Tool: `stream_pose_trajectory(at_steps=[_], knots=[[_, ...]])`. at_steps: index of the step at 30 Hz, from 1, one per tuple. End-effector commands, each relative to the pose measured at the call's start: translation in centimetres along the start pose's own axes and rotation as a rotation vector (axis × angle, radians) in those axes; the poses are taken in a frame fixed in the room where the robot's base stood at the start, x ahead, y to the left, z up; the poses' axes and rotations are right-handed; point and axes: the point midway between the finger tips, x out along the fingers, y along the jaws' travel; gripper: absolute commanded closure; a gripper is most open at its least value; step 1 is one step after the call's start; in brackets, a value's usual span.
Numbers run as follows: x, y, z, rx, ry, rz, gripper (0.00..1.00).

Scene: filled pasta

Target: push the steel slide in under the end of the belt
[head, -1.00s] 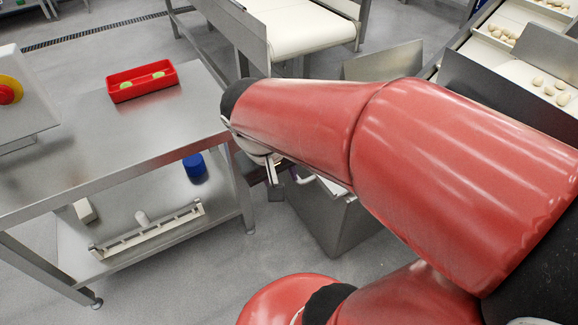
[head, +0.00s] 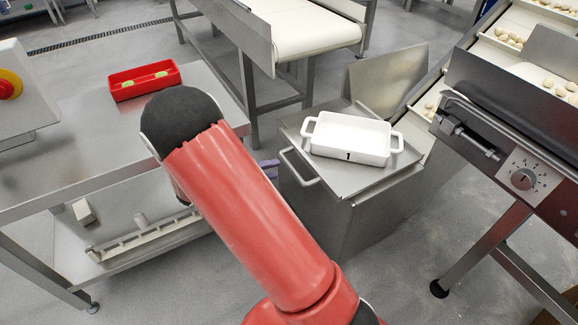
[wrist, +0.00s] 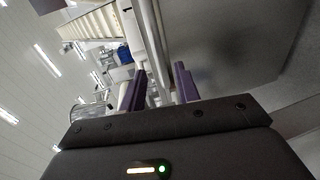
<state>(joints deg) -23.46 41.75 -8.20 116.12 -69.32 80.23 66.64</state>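The steel slide (head: 348,182) is a flat plate on top of a steel cabinet, beside the lower end of the belt (head: 422,104). A bar handle (head: 299,168) sticks out at its left side. A white two-handled dish (head: 350,138) marked 1 stands on it. My gripper (head: 270,170) is mostly hidden behind my arm, its purple fingers just left of the handle. In the wrist view my gripper (wrist: 160,84) has its fingers apart, with bright metal bars seen between and beyond them. I cannot tell whether they touch the handle.
A steel table with a red tray (head: 145,80) stands at left, close to my arm. An upright steel panel (head: 388,78) rises behind the slide. A machine with a dial (head: 523,179) stands at right. A white conveyor (head: 300,35) is at the back.

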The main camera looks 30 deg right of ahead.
Motion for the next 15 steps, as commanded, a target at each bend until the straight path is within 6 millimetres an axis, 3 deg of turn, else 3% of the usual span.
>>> stream_pose_trajectory(at_steps=[9, 15], knots=[[5.1, 0.0, 0.1, -0.001, -0.005, -0.002, 0.68], [6.5, 0.0, 0.1, -0.002, -0.003, -0.003, 0.68]])
